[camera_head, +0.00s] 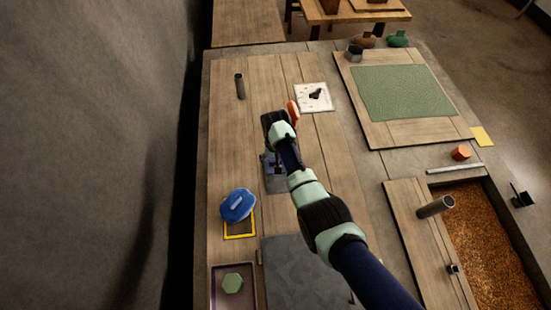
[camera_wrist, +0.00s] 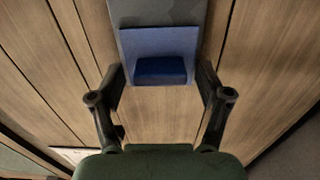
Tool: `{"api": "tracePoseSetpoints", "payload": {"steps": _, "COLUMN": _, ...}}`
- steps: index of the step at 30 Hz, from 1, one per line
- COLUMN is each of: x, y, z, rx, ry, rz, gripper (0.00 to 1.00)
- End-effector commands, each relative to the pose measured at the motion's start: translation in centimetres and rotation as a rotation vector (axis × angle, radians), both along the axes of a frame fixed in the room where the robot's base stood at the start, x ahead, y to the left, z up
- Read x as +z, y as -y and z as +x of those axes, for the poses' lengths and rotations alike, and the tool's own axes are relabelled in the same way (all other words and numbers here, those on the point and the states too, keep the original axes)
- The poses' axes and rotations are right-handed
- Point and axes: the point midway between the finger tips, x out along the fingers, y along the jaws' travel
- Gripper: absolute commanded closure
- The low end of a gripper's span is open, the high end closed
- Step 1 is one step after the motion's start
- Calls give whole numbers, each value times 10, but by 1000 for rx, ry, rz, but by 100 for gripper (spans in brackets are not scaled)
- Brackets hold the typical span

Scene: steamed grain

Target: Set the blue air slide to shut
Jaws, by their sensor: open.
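The blue air slide (camera_wrist: 158,42) is a blue plate with a darker blue raised block (camera_wrist: 160,71) near its lower edge, set on a grey track (camera_wrist: 155,13) in the wrist view. My gripper (camera_wrist: 162,80) is open, with one finger on each side of the slide and the block between them. I see no clear contact, and cannot tell the height gap. In the head view the grey track (camera_head: 277,185) lies on the wooden board, and my arm hides most of the slide there.
A blue lidded piece (camera_head: 238,205) by a yellow-framed opening and a tray with a green hexagon (camera_head: 233,283) lie at lower left. A dark upright peg (camera_head: 240,86) and a white plate (camera_head: 313,97) stand further back. A grain bin (camera_head: 485,245) is at right.

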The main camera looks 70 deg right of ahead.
Motion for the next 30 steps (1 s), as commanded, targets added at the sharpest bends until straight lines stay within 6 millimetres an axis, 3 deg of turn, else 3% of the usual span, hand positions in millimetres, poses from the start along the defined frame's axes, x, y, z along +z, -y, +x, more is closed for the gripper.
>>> {"api": "tracePoseSetpoints", "payload": {"steps": 5, "x": 19, "y": 1, "z": 1, "rx": 0, "ry": 3, "rz": -3, "gripper": 23}}
{"api": "tracePoseSetpoints", "payload": {"steps": 12, "x": 79, "y": 1, "z": 1, "rx": 0, "ry": 3, "rz": -4, "gripper": 23}}
{"api": "tracePoseSetpoints", "payload": {"steps": 18, "x": 113, "y": 0, "z": 0, "rx": 0, "ry": 2, "rz": -2, "gripper": 23}}
{"api": "tracePoseSetpoints", "payload": {"steps": 30, "x": 120, "y": 0, "z": 0, "rx": 0, "ry": 0, "rz": 0, "gripper": 23}}
